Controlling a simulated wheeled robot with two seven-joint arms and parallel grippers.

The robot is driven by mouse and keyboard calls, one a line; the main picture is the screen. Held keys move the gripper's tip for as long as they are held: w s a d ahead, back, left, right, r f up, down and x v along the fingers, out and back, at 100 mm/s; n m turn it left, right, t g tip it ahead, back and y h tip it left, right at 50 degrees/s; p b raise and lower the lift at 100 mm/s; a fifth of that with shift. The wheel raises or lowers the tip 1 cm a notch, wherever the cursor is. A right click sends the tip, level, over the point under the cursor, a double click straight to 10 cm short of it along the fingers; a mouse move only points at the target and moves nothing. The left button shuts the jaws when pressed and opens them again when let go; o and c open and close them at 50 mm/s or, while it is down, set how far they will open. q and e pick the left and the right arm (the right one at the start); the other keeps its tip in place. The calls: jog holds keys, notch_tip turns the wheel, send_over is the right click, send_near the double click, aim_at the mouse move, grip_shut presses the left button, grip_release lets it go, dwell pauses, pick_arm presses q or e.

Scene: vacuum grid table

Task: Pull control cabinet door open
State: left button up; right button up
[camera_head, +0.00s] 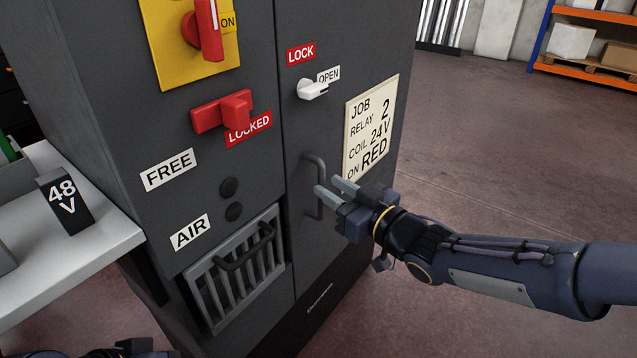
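The dark grey control cabinet (255,120) fills the middle of the view. Its right-hand door (340,60) looks closed, with a vertical dark bar handle (312,160) on it. A white turn latch (312,90) sits above the handle, beside the OPEN label (329,74) and below the red LOCK label (301,53). My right gripper (329,184) is at the handle, its two grey fingers apart. One finger overlaps the lower handle in the picture; I cannot tell whether it touches. Only a dark part of my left arm shows at the bottom left edge; its fingers are not visible.
The left panel carries a red switch (208,30) on a yellow plate, a red latch (222,111) by a LOCKED label, and a vent grille (240,265) with a handle. A white table (85,245) with a 48 V block (64,202) stands left. Floor to the right is clear.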

aim_at(324, 183)
jog(key=shift+b+x, duration=0.3)
jog(key=shift+x, duration=1.65)
grip_shut()
